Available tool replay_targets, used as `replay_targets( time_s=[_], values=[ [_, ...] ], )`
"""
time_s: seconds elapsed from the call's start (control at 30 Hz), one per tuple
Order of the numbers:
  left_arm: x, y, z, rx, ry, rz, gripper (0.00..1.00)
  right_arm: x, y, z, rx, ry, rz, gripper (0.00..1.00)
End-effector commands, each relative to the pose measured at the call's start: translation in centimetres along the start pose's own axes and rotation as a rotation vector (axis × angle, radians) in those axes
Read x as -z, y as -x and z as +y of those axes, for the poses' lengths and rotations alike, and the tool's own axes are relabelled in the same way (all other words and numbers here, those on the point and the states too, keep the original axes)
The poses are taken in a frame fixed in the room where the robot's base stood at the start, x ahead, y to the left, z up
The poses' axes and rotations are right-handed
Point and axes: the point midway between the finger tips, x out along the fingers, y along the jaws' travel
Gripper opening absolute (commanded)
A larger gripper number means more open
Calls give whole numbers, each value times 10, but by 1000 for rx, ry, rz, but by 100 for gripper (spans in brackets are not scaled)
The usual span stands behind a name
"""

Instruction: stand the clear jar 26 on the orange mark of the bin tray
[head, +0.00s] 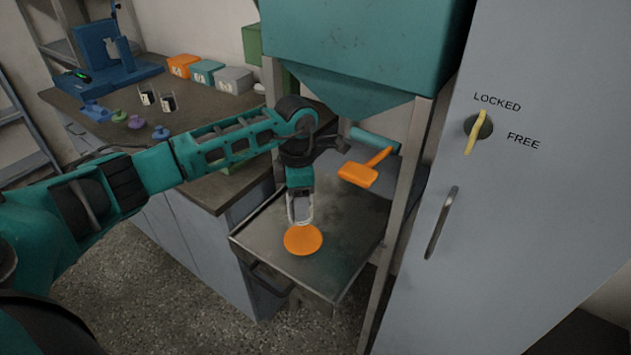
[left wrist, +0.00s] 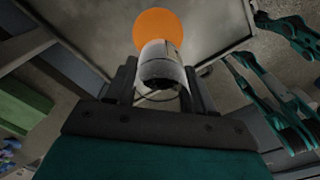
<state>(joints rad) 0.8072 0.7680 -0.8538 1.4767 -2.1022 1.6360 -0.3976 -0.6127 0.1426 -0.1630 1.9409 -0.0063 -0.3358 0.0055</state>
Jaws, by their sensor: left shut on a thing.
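My left gripper (head: 301,208) is shut on a clear jar (head: 299,210), held over the bin tray (head: 345,263). In the left wrist view the jar (left wrist: 161,68) sits between the two fingers (left wrist: 160,88); its number cannot be read. The orange mark (head: 303,240) is a round disc on the tray, just in front of the jar in the head view. In the left wrist view the mark (left wrist: 158,24) lies beyond the jar, partly covered by it. I cannot tell whether the jar touches the tray.
An orange scoop (head: 360,174) is at the tray's back right. Metal posts (head: 405,205) and a teal hopper (head: 365,50) frame the tray. A grey cabinet (head: 530,220) stands right. The left counter (head: 205,115) holds two small jars (head: 168,103), colored boxes and small knobbed pieces.

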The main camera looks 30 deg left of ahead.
Motion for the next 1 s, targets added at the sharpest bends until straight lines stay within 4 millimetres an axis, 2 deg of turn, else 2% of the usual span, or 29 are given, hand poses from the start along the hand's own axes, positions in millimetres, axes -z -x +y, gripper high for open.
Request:
replay_targets(
  time_s=[0.27, 0.73, 1.0],
  values=[
    [0, -5, 0, 0, -1, 0, 18, -8, 0, -1, 1, -1, -10, 85],
    [0, -43, 0, 1, -1, 1, 18, -33, -14, -2, 2, -2, -16, 85],
    [0, -50, 0, 0, -1, 0, 18, -37, -17, -2, 2, -2, -16, 85]
  ],
)
